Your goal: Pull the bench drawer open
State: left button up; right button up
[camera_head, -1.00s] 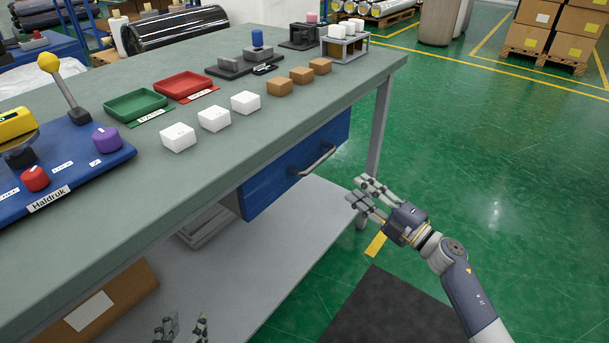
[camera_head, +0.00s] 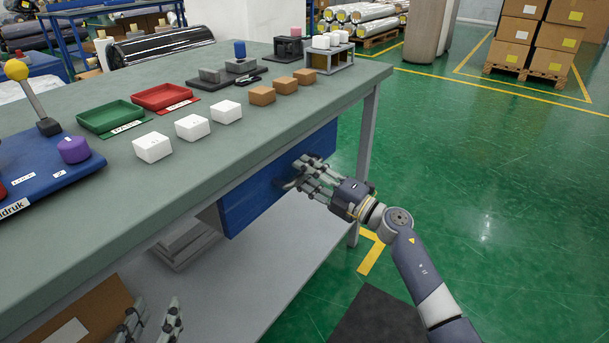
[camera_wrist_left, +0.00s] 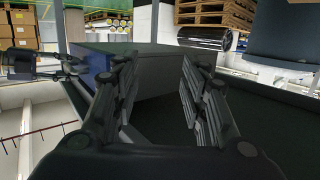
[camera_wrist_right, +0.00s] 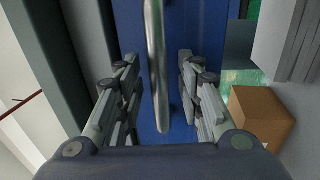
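The blue bench drawer (camera_head: 262,192) is under the right part of the bench top and looks shut. My right gripper (camera_head: 298,176) is at the drawer front, over its handle, and hides most of the handle in the head view. In the right wrist view the grey bar handle (camera_wrist_right: 156,65) runs between the two open fingers, with a gap on each side. The blue drawer face (camera_wrist_right: 205,30) fills the background there. My left gripper (camera_head: 148,325) is low at the bottom edge, beside the bench. Its fingers are apart and empty in the left wrist view (camera_wrist_left: 160,95).
The bench top (camera_head: 215,165) carries white and brown blocks, a green tray (camera_head: 110,117), a red tray (camera_head: 165,97) and a blue board (camera_head: 45,175). A cardboard box (camera_head: 95,310) lies on the lower shelf (camera_head: 235,270).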

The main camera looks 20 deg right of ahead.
pick_arm(q)
jog(key=shift+r, duration=0.2)
pick_arm(e)
jog(key=shift+w+a, duration=0.15)
jog(key=shift+w, duration=0.05)
grip_shut()
